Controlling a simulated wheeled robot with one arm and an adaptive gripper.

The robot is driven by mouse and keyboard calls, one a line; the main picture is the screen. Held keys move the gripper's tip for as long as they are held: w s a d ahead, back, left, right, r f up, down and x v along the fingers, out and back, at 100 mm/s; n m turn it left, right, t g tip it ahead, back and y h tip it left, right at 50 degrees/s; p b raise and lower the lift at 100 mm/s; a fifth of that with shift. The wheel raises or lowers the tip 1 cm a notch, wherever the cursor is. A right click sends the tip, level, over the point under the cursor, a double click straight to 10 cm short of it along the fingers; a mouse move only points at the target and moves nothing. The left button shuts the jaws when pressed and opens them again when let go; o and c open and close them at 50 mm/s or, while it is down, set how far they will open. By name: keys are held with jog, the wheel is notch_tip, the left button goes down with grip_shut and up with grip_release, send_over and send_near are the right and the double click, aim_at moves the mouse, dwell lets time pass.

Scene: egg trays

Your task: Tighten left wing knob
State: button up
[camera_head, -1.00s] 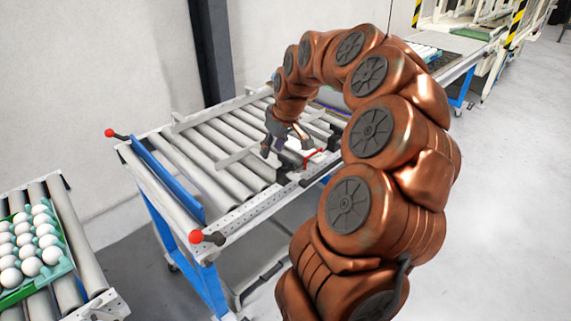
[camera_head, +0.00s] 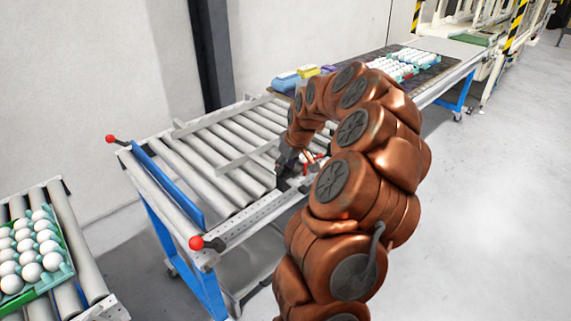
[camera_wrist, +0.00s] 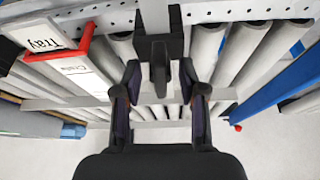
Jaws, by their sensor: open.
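The wing knob (camera_wrist: 159,76) is a dark upright piece in the wrist view, below a black clamp block (camera_wrist: 176,46) on the perforated rail. My gripper (camera_wrist: 160,68) is open, with one dark finger on each side of the knob. Gaps show between the knob and both fingers, so I see no contact. In the head view my gripper (camera_head: 284,178) is down at the front rail of the roller conveyor (camera_head: 243,220). The knob cannot be made out there.
A red frame with a white "Tray" card (camera_wrist: 36,34) is left of my gripper in the wrist view. A blue side plate (camera_wrist: 268,88) is right. Egg trays (camera_head: 432,60) stand behind my arm. Another egg tray (camera_head: 62,278) is at left.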

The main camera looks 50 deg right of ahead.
jog(key=shift+f, duration=0.15)
grip_shut()
